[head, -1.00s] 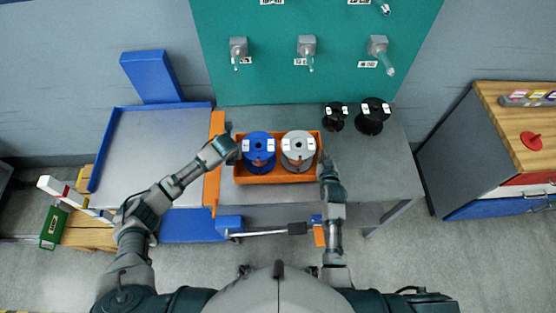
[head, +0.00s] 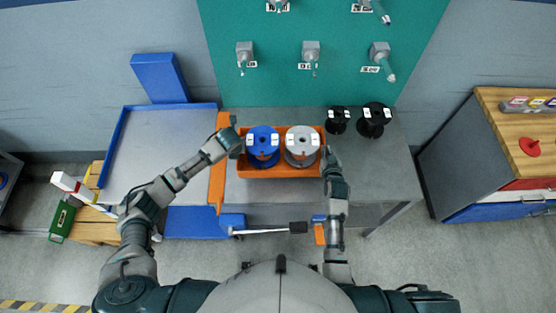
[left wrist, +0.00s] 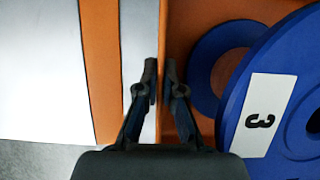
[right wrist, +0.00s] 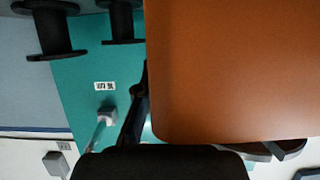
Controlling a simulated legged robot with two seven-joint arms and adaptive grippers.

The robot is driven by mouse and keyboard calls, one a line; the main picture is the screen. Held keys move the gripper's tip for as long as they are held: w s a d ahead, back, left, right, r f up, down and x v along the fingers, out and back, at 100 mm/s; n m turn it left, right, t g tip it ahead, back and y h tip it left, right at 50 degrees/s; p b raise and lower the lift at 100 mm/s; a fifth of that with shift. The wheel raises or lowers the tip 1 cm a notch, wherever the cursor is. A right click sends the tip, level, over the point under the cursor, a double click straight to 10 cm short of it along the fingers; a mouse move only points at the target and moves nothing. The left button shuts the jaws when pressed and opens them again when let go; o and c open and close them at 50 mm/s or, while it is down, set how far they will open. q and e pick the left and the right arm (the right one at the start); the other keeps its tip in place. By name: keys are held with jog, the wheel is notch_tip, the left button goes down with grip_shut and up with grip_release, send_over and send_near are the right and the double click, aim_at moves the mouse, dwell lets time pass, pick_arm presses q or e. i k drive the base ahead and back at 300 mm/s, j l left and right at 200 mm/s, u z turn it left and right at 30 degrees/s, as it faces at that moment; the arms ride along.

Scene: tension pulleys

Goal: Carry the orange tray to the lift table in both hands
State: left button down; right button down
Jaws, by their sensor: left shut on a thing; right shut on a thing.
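The orange tray (head: 279,171) is on or just above the grey bench, holding a blue spool (head: 262,146) and a grey spool (head: 301,147). My left gripper (head: 238,143) is at its left end; in the left wrist view the fingers (left wrist: 160,82) are shut on the tray's left wall, beside the blue spool marked 3 (left wrist: 265,115). My right gripper (head: 326,153) is at the tray's right end, shut on it. In the right wrist view the tray (right wrist: 235,70) hides most of the fingers. The lift table (head: 165,155), with a grey top and blue rim, stands left of the bench.
Two black spools (head: 374,120) stand on the bench (head: 385,165) right of the tray. An orange strip (head: 217,175) lies along the lift table's right edge, between it and the tray. A teal board (head: 330,85) with pegs stands behind. A wooden-topped cabinet (head: 510,150) is at the right.

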aim_at(162, 158)
jog(key=j, duration=2.6)
